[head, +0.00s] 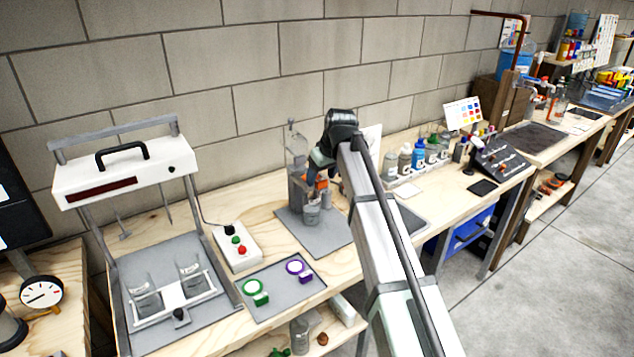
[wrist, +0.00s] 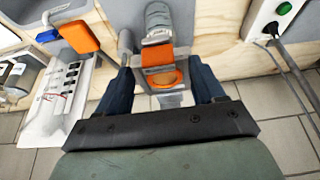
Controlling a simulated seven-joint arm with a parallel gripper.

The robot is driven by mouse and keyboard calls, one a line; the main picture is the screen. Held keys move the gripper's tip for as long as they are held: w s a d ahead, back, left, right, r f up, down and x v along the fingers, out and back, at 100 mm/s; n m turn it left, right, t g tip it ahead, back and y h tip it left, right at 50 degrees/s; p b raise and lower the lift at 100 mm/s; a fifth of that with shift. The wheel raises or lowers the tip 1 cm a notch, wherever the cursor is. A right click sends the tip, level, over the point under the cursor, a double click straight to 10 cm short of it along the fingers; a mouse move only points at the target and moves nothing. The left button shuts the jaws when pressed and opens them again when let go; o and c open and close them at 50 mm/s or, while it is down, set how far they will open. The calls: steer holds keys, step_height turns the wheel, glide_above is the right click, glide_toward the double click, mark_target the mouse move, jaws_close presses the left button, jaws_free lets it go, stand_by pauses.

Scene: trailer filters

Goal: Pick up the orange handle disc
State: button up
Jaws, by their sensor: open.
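In the wrist view, an orange disc (wrist: 166,79) sits below an orange band on a grey metal and glass apparatus (wrist: 158,22). I take it for the orange handle disc, but its handle is not clear. My gripper (wrist: 161,70) is open, with its dark blue fingers on either side of the disc and apparatus. I cannot tell whether either finger touches. In the head view my gripper (head: 320,181) is beside an orange part (head: 297,187) of the apparatus on a grey mat (head: 328,239). My arm hides much of this area.
Another orange flat piece (wrist: 79,37) is at upper left in the wrist view. A glass beaker (head: 311,213) stands close below my gripper. A button box (head: 236,247) is to the left; green (head: 255,292) and purple (head: 299,270) ringed pieces lie on a nearer mat. Bottles (head: 418,152) stand right.

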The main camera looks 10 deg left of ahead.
steer(key=shift+w+a+f, duration=0.2)
steer(key=shift+f, duration=0.35)
steer(key=c, duration=1.1)
